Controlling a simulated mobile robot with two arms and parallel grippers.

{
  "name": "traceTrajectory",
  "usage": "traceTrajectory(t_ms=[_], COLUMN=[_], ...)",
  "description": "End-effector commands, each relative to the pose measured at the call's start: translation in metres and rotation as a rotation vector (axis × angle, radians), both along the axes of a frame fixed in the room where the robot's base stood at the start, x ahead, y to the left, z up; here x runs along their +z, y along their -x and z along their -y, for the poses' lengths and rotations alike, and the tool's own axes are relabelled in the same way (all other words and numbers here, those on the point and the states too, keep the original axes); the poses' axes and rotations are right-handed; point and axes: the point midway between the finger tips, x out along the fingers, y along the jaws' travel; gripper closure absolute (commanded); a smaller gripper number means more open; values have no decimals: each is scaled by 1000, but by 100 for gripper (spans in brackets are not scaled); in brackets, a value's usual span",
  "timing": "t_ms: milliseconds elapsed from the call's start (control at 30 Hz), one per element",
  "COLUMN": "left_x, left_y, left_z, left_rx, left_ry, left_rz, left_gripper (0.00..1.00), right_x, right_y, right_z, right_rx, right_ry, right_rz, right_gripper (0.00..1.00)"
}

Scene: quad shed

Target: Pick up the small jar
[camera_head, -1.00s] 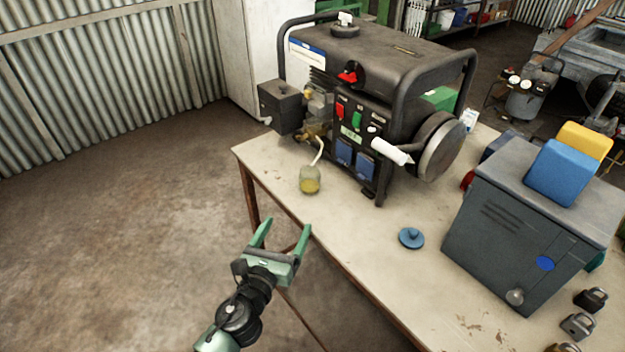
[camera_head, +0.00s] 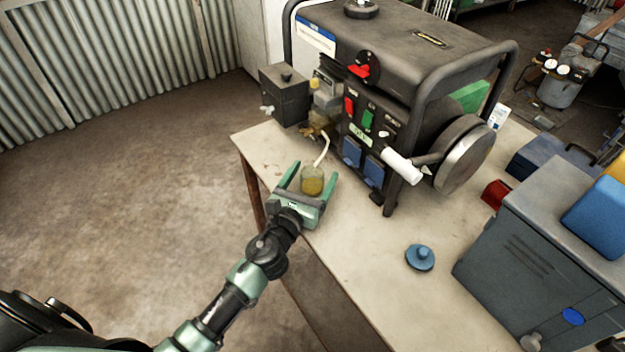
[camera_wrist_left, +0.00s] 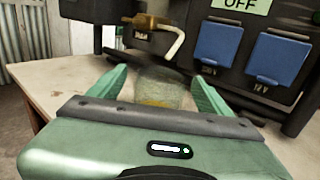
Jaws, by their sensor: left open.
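The small jar (camera_head: 313,181) is clear glass with yellow liquid at the bottom. It stands upright on the table near its left edge, below a pale bent tube from the generator. My left gripper (camera_head: 312,178) is open, with one green finger on each side of the jar. In the left wrist view the jar (camera_wrist_left: 160,88) shows between the two fingers (camera_wrist_left: 158,88), its lower part hidden by the gripper body. I cannot tell whether either finger touches it. My right gripper is not in view.
The large black generator (camera_head: 400,50) stands right behind the jar, its pale tube (camera_head: 322,150) reaching down to the jar. A blue lid-like disc (camera_head: 420,258) lies on the table (camera_head: 370,260). A grey metal box (camera_head: 540,255) stands at the right.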

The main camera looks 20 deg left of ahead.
Motion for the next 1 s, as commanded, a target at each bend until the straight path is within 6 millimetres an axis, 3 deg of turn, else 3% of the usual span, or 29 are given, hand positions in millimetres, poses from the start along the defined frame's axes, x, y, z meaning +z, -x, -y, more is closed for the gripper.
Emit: traceTrajectory(t_ms=[200,433,467,700,733,1000], left_x=[0,0,0,0,0,4], left_y=[-25,-26,-26,-26,-26,-26], left_z=[2,2,2,2,2,2], left_rx=[1,0,0,0,0,1], left_ry=[2,2,2,1,1,1], left_rz=[0,0,0,1,1,1], left_gripper=[21,21,27,93,97,97], right_x=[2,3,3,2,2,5], right_y=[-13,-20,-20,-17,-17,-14], right_z=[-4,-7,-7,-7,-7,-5], right_rx=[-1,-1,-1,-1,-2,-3], right_ry=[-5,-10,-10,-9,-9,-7], right_rz=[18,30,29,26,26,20], right_gripper=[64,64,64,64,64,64])
